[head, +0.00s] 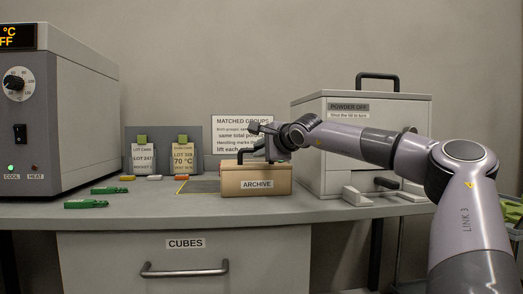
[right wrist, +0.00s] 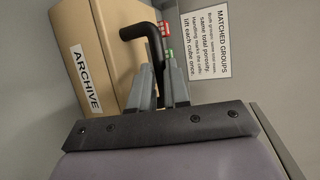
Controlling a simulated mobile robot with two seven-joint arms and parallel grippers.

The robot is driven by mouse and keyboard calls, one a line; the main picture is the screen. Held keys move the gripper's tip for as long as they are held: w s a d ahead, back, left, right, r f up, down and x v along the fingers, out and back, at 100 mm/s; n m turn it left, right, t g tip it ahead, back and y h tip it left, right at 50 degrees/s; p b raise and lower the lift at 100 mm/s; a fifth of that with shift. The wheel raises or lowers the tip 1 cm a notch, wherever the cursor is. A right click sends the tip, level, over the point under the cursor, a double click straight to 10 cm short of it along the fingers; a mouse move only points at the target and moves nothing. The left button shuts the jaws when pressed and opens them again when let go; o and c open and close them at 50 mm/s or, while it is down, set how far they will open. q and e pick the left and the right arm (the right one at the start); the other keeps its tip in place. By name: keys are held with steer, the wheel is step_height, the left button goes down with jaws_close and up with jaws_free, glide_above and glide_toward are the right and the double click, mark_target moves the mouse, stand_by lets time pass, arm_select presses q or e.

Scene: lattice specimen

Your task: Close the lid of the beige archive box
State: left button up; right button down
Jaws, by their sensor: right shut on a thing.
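The beige archive box (head: 235,182) stands on the grey bench, its ARCHIVE label facing front. In the head view its top looks level, but the arm partly covers it and I cannot tell whether the lid is fully down. A black bent handle (head: 245,155) stands at the top of the box. My right gripper (head: 268,155) is at the handle, shut on it. In the right wrist view the fingers (right wrist: 163,85) close around the lower part of the handle (right wrist: 138,31), beside the box (right wrist: 85,40). My left gripper is not in view.
A white POWDER OFF cabinet (head: 310,140) stands right behind the box. A grey heater unit (head: 75,115) stands left. Lot cards (head: 183,157), a MATCHED GROUPS sign (head: 230,133) and green clips (head: 85,204) are nearby. The bench front (head: 155,212) is clear.

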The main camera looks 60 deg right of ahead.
steer(key=c, duration=1.1)
jaws_free()
steer(key=shift+f, duration=0.5)
steer(key=shift+r, duration=0.1)
steer(key=shift+r, duration=0.1)
arm_select(q)
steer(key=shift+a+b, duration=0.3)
steer(key=shift+b, duration=0.15)
arm_select(e)
steer(key=v, duration=0.7)
